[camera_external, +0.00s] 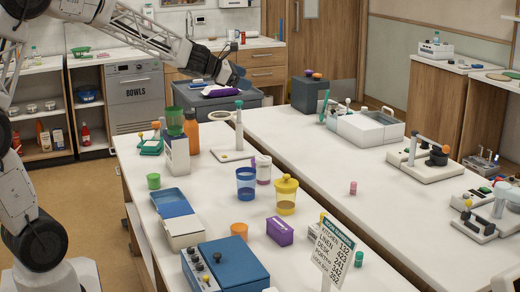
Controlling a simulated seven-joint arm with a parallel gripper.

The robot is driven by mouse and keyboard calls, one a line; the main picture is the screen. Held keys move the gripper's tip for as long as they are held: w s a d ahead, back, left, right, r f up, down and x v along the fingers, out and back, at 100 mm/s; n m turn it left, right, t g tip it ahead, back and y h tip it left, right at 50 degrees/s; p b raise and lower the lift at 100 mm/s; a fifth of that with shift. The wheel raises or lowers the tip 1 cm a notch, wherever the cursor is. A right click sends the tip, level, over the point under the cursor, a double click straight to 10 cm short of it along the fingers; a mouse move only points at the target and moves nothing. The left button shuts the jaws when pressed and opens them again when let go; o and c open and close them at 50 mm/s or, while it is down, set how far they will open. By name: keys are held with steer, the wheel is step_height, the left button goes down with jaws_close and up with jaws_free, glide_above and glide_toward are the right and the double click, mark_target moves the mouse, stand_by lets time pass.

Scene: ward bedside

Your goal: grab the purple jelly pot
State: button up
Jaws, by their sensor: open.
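My gripper (241,83) is at the end of my outstretched arm, above a dark grey bin at the back of the near table. Its fingers are small and dark here; it is open, and nothing shows held in it. Several purple things are in view, and I cannot tell for sure which is the jelly pot. A small purple piece (309,72) sits on a dark box, right of my gripper. A purple block (280,231) stands on the near table, far from my gripper.
The dark grey bin (232,102) stands behind the near table. An orange bottle (191,131), blue cup (246,184) and yellow lidded jar (286,196) stand on that table. The dark box (308,94) is on the right-hand table, whose middle is mostly clear.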

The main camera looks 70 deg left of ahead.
steer(key=w+a+f+n+y, duration=0.25)
steer(key=a+n, duration=0.25)
steer(key=a, duration=0.3)
steer(key=f, duration=3)
steer(key=shift+s+d+f, duration=0.2)
steer(key=shift+s+f, duration=0.05)
steer(key=shift+f, duration=0.1)
steer(key=shift+w, duration=0.1)
steer(key=shift+x, duration=1.2)
steer(key=shift+x, duration=2.65)
steer(key=shift+d+f, duration=0.1)
steer(key=shift+c, duration=0.3)
steer(key=c, duration=0.9)
